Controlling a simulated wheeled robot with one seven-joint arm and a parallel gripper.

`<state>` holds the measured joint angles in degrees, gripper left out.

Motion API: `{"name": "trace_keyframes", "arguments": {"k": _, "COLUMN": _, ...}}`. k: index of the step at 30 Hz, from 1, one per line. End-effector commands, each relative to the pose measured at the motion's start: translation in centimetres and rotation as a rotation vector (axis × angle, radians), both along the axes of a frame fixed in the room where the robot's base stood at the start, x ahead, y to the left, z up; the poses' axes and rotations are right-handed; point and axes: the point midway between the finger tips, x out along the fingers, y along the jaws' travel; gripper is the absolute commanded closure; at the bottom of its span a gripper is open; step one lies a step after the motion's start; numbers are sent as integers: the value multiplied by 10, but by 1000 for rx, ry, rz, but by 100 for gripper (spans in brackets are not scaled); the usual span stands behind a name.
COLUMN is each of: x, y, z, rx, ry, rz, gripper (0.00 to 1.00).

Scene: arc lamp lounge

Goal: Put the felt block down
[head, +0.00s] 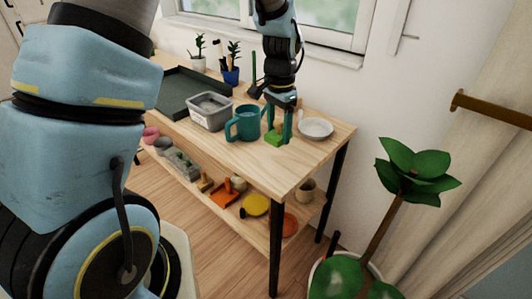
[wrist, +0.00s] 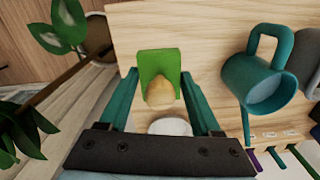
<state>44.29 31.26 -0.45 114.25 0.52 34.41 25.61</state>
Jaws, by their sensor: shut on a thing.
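The felt block (head: 272,138) is green, with a rounded pale wooden knob (wrist: 160,93) on it. My gripper (head: 278,134) has its teal fingers on either side of the block, shut on it, over the right part of the wooden table top (head: 308,160). In the wrist view the block (wrist: 158,62) sits between the fingertips (wrist: 159,76), with table wood around it. Whether its underside touches the table or is just above it, I cannot tell.
A teal mug (head: 243,123) stands just left of the block, and a white dish (head: 315,128) is close on its right. A grey tub (head: 210,112) and dark tray (head: 190,92) are farther left. The front right table corner is bare. A potted plant (head: 405,170) stands beyond it.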

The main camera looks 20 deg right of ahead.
Motion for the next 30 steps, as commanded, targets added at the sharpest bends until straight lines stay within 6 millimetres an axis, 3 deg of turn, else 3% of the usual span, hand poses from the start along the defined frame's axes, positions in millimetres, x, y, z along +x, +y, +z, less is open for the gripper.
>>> {"name": "trace_keyframes", "arguments": {"k": 6, "x": -1, "y": 1, "z": -38, "rx": 4, "ry": 4, "rz": -1, "gripper": 100}}
{"name": "trace_keyframes", "arguments": {"k": 18, "x": -1, "y": 0, "z": -84, "rx": 3, "ry": 3, "rz": -1, "gripper": 100}}
{"name": "trace_keyframes", "arguments": {"k": 30, "x": 0, "y": 0, "z": -93, "rx": 1, "ry": 0, "rz": 1, "gripper": 100}}
